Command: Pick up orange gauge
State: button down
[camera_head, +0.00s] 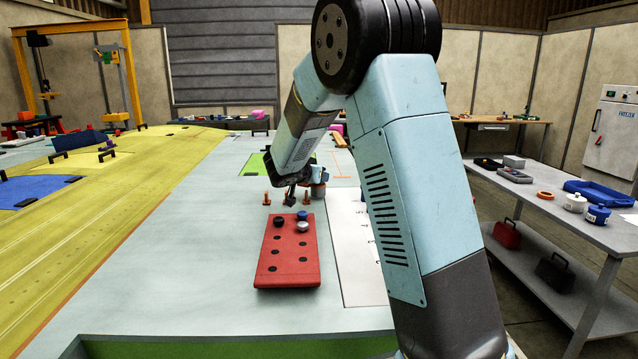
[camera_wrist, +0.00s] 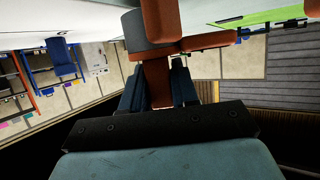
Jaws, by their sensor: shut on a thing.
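My gripper (camera_wrist: 157,70) is shut on the orange gauge (camera_wrist: 160,90) in the wrist view. Its two dark fingers stand on either side of an orange-brown part of the gauge. Beyond the fingertips the gauge shows a grey section and orange parts reaching up and to the right. In the head view my gripper (camera_head: 291,196) is low over the pale table, among small orange pegs (camera_head: 267,197). The gauge is too small and covered there to make out clearly. I cannot tell whether it still touches the table.
A red plate (camera_head: 287,270) with dark holes and a few round pieces lies in front of my gripper. A white sheet (camera_head: 352,250) lies to its right, partly behind my arm. A green mat (camera_head: 255,165) is behind. A grey side table (camera_head: 540,205) holds several items.

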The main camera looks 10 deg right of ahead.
jog(key=s+r, duration=1.2)
jog(key=s, duration=0.2)
jog(key=shift+d, duration=0.4)
jog(key=shift+s, duration=0.1)
